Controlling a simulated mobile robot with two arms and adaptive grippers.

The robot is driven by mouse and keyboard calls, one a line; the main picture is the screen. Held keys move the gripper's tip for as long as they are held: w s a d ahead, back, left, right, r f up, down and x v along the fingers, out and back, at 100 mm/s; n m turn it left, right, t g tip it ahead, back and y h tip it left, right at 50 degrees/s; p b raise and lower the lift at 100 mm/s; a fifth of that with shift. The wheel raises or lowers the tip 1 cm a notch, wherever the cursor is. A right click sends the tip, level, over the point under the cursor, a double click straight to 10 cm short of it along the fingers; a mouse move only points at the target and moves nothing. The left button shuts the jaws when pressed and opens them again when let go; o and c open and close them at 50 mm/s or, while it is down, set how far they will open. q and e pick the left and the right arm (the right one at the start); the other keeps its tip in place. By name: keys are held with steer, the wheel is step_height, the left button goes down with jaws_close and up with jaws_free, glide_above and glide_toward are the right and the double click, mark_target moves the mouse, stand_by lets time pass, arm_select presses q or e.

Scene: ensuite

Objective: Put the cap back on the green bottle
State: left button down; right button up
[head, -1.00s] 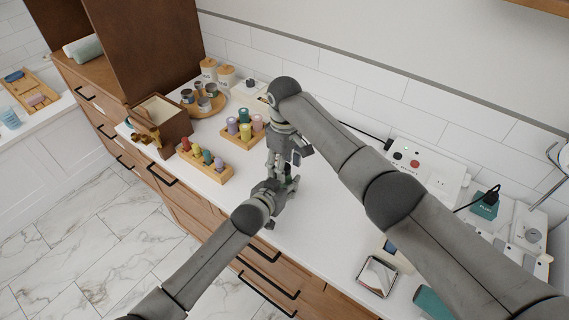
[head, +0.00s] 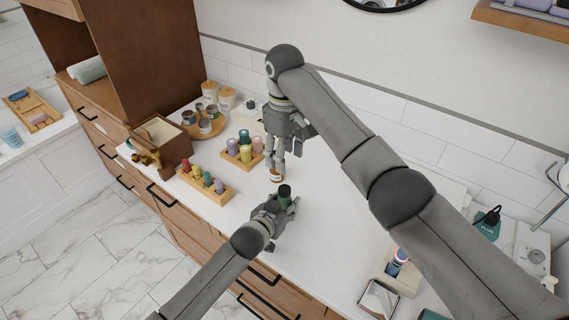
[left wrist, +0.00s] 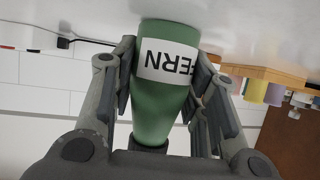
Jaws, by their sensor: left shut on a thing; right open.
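The green bottle (head: 285,203) stands at my left gripper (head: 274,214) near the counter's front edge. A dark, cap-like top (head: 284,190) shows at its upper end, but its seating is too small to judge. In the left wrist view, the green bottle (left wrist: 166,100) appears inverted with a white "FERN" label, and my left gripper (left wrist: 166,75) is shut around it. A dark neck or cap (left wrist: 151,142) shows at its narrow end, partly hidden. My right gripper (head: 277,165) is open above and behind the bottle, apart from it.
A small white and orange item (head: 276,177) is just below the right fingers. A wooden box (head: 170,140) is farther left. Counter right of the bottle (head: 325,225) is clear.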

arm_select(q)
steer(key=c, duration=0.8)
jaws_free()
steer(key=shift+o, duration=0.2)
steer(key=v, duration=1.2)
steer(key=shift+f, duration=0.1)
